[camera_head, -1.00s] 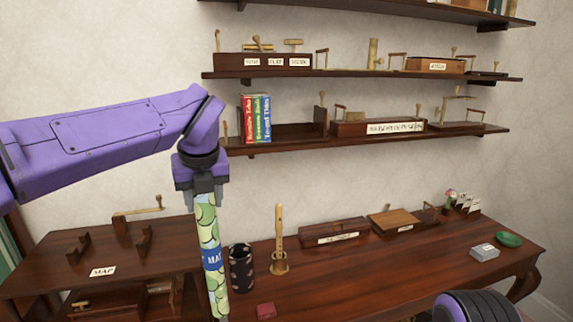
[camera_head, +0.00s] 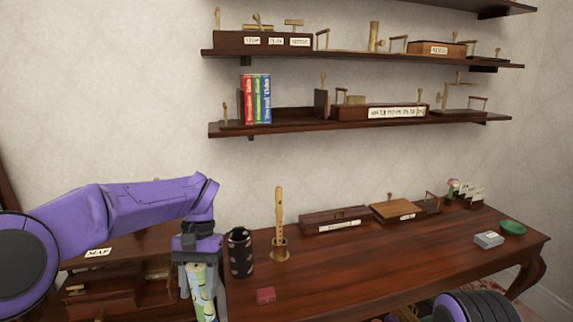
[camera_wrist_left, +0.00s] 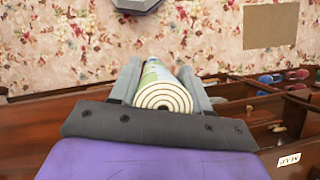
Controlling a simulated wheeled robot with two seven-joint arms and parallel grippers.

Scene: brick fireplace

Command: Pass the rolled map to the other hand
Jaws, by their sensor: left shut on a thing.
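The rolled map (camera_head: 203,296) is a green and pale patterned tube. My left gripper (camera_head: 200,276) is shut on it near its upper end and points down in front of the desk's left part. The map's lower part runs out of the bottom of the head view. In the left wrist view the map (camera_wrist_left: 163,97) shows its spiral end between the two fingers of the left gripper (camera_wrist_left: 163,85). My right gripper is not in view; only a dark, rounded part of my right arm shows at the bottom right of the head view.
A stand with a MAP label (camera_head: 98,252) is behind the left arm. Shelves (camera_head: 360,120) hang above.

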